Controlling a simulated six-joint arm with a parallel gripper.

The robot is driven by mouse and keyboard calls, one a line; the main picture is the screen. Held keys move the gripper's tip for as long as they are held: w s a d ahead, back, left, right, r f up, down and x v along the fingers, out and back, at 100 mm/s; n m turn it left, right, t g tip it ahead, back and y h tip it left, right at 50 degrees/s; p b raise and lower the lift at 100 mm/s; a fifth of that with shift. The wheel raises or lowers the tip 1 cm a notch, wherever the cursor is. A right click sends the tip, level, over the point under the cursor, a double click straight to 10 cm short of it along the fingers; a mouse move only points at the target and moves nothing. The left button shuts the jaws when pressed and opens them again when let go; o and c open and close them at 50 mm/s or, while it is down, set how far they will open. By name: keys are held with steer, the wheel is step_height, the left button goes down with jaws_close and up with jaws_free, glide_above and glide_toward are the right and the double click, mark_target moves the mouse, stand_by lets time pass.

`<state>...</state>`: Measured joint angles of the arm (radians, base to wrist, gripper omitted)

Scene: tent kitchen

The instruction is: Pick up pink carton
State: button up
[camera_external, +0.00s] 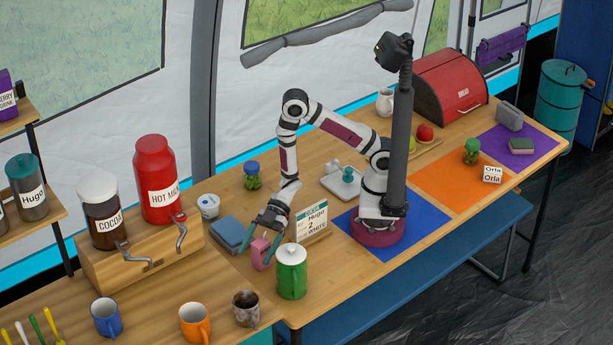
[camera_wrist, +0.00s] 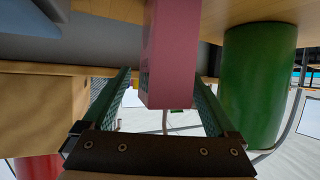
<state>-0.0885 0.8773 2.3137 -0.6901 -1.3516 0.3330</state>
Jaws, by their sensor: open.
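The pink carton (camera_external: 261,252) stands on the wooden table in the external view, left of the green canister. My gripper (camera_external: 262,242) reaches down at the carton, with its two green fingers on either side of it. In the wrist view the carton (camera_wrist: 170,52) appears between the open fingers of my gripper (camera_wrist: 161,77), with a visible gap on the left. The right finger is close to the carton's side. I cannot tell whether it touches. Part of the carton is hidden by the fingers in the external view.
A green canister (camera_external: 291,275) with a white lid stands close on the right; it also shows in the wrist view (camera_wrist: 262,80). A blue-grey block (camera_external: 228,234) lies to the left. An order card (camera_external: 313,224) stands behind the canister. A wooden dispenser stand (camera_external: 140,258) is further left.

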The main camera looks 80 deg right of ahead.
steer(key=shift+w+a+f, duration=0.15)
steer(key=shift+a, duration=0.1)
jaws_close()
stand_by(0.3)
